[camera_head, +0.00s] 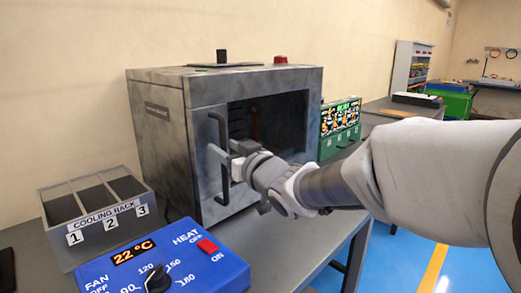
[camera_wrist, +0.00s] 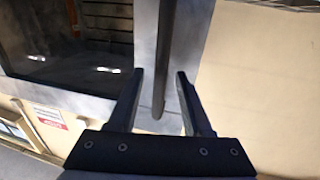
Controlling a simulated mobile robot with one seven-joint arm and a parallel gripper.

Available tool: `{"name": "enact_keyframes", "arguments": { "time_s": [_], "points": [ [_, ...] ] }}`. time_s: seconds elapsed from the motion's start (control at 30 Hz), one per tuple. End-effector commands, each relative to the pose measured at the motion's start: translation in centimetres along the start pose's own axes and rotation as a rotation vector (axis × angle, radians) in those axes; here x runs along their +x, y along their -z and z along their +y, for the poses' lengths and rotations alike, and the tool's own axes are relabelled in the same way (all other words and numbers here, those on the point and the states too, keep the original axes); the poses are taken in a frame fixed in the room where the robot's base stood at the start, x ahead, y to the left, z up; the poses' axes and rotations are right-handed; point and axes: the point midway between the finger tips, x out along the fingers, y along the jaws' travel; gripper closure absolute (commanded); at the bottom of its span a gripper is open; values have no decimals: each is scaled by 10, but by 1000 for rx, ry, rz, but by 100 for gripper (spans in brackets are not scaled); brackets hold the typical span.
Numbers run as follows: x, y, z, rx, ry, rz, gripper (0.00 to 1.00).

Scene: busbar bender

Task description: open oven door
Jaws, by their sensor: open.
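The grey metal oven (camera_head: 160,115) stands on the bench, and its door (camera_head: 285,120) with a dark window appears shut. The dark vertical door handle (camera_head: 222,125) is at the left of the door front. My gripper (camera_head: 222,160) is at the handle's lower part and hides some of it. In the wrist view, the handle (camera_wrist: 167,50) runs between the two open fingers of my gripper (camera_wrist: 160,76), with its lower end showing between them. A gap shows on both sides of the bar. The door window (camera_wrist: 70,50) is left of the handle there.
A cooling rack (camera_head: 98,215) with numbered slots and a blue control box (camera_head: 165,265) reading 22 °C stand left of and in front of the oven. A green panel (camera_head: 340,125) stands right of it. Bench surface (camera_head: 300,250) below my arm is clear.

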Motion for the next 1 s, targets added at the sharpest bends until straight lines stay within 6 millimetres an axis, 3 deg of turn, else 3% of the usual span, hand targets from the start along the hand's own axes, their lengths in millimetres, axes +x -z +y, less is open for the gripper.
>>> {"name": "enact_keyframes", "arguments": {
  "time_s": [0.2, 0.47, 0.73, 1.0],
  "points": [
    [13, 0, 0, -1, 1, 0, 50],
    [14, 0, 0, -1, 0, 0, 50],
    [14, 0, 0, -1, 0, 0, 97],
    [14, 0, 0, -1, 0, 0, 100]
  ]
}}
